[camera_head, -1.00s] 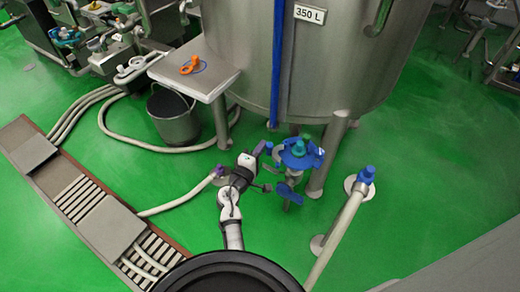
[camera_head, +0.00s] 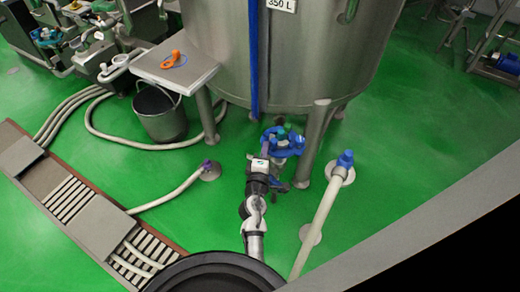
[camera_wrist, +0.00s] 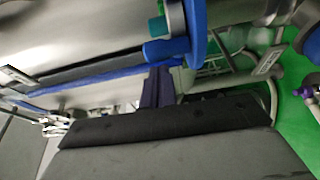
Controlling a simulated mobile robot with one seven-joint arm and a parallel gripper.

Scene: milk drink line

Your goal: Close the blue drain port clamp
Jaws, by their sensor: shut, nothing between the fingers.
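The blue drain port clamp (camera_head: 297,143) is under the steel tank, with teal parts by it. In the wrist view a blue ring-shaped part (camera_wrist: 197,30) and a teal knob (camera_wrist: 157,28) show close up at the top. I cannot tell from either view whether the clamp is open or shut. My gripper (camera_head: 266,147) is at the left side of the blue parts, and its dark fingers (camera_wrist: 158,82) are shut and empty. They lie just below the blue part in the wrist view; whether they touch it is unclear. My gripper partly hides the fitting.
The steel tank (camera_head: 330,50) stands above on legs. A steel side table (camera_head: 190,72) with an orange item and a bucket (camera_head: 160,113) are to the left. A purple-capped hose (camera_head: 208,168) lies left. Green floor is open between.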

